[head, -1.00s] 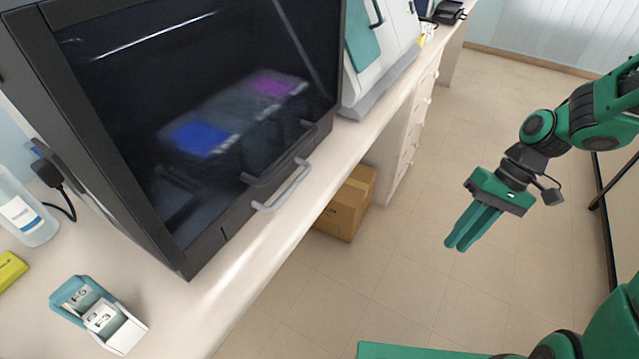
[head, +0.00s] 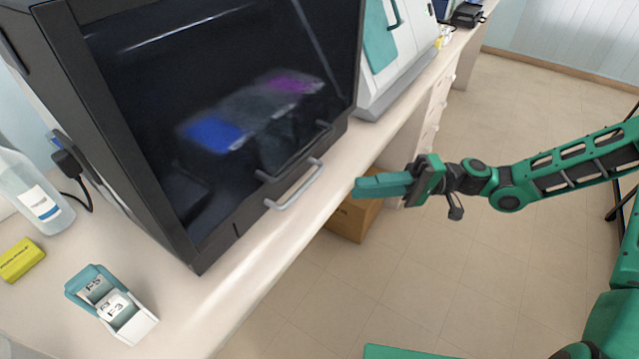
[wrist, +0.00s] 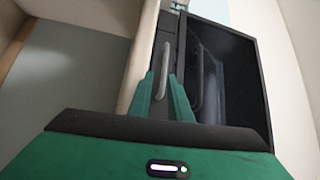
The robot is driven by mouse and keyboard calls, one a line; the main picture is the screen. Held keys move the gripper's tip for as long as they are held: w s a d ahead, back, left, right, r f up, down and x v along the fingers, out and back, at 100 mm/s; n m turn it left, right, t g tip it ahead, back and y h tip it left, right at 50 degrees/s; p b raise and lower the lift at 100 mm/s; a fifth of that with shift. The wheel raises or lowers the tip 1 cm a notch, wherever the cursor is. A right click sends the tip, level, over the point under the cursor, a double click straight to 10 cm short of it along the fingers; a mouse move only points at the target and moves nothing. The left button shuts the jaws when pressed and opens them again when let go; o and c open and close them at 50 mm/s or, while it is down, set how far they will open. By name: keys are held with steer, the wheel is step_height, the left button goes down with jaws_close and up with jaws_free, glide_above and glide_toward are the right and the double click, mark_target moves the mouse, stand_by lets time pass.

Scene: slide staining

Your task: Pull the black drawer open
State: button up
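The black drawer (head: 238,228) is the low front of a black machine on the counter. It looks closed. A light grey bar handle (head: 296,186) sticks out from it. The gripper does not appear to touch the handle.
A dark window (head: 225,90) with a second, dark handle (head: 293,150) is above the drawer. The counter edge (head: 290,238) runs just below the handle. A slide box (head: 115,305), yellow block (head: 20,260) and bottle (head: 38,200) stand left. A cardboard box (head: 350,218) is under the counter.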

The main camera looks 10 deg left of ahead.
mark_target(317, 199)
steer(key=shift+y, duration=0.3)
steer(key=x, duration=1.1)
steer(key=shift+w+r, duration=0.1)
steer(key=shift+r, duration=0.3)
jaws_close()
